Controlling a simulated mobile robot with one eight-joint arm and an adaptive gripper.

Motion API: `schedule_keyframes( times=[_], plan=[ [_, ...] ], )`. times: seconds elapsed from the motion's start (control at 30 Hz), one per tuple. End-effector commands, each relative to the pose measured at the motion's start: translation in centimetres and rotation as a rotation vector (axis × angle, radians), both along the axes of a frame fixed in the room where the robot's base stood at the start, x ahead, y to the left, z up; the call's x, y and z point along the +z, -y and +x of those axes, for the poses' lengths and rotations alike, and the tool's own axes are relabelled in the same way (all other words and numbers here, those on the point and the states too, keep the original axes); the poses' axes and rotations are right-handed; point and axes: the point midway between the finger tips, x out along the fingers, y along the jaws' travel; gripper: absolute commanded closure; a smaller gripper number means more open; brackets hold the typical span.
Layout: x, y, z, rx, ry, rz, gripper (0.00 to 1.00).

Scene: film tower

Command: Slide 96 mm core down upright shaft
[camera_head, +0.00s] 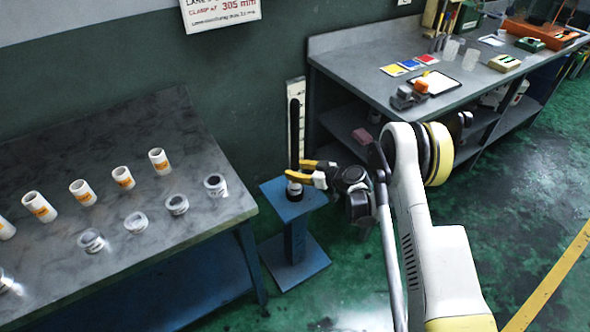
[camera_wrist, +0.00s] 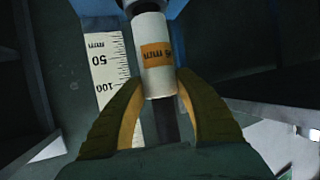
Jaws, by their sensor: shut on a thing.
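A black upright shaft (camera_head: 294,125) stands on a blue pedestal (camera_head: 285,208). A white core with an orange label (camera_wrist: 156,55) is around the shaft, low down; part of it shows as white below the fingers in the head view (camera_head: 294,185). My gripper (camera_head: 295,170) has its yellow fingers on either side of the core. In the wrist view my gripper (camera_wrist: 160,86) is shut on one end of the core, and the dark shaft (camera_wrist: 164,120) comes out of that end. A grey and dark part shows at the core's other end; I cannot tell whether they touch.
A white measuring scale (camera_wrist: 103,70) is fixed behind the shaft. The left table (camera_head: 130,120) holds several labelled white cores and grey-white rings. A workbench (camera_head: 345,62) with cards and tools stands at the back right. Green floor is open at the right.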

Motion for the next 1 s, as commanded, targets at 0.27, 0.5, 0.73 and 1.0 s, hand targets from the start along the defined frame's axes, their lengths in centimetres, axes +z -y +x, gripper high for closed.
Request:
schedule_keyframes(
  times=[0.27, 0.5, 0.73, 1.0],
  plan=[
    [0.0, 0.0, 0.0, 0.000, 0.000, 0.000, 0.39],
    [0.4, 0.8, -0.4, -0.001, 0.000, 0.000, 0.39],
    [2.2, 4.3, -2.9, -0.004, 0.000, 0.001, 0.39],
    [4.1, 8.2, -5.6, -0.003, 0.001, -0.001, 0.39]
  ],
)
